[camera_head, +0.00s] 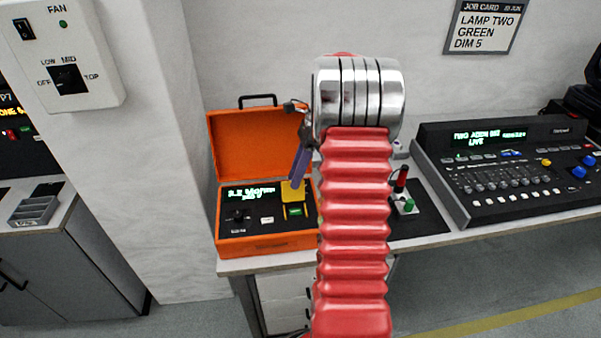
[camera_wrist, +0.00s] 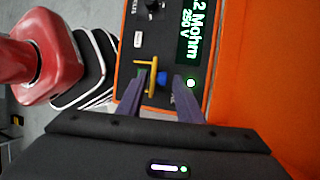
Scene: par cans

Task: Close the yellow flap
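The yellow flap (camera_head: 291,193) stands raised on the panel of the orange case, behind a lit green button (camera_head: 295,211). In the wrist view the flap (camera_wrist: 152,70) shows nearly edge-on as a thin upright plate. My gripper (camera_head: 297,184) reaches down over the flap from behind and above. In the wrist view my gripper (camera_wrist: 160,76) is open, with one purple finger on each side of the flap. A small blue part (camera_wrist: 162,78) shows right of the flap between the fingers. I cannot tell whether a finger touches the flap.
The orange case (camera_head: 262,243) has its lid open at the back. My red arm hides the bench to its right. A wall pillar is close on the left.

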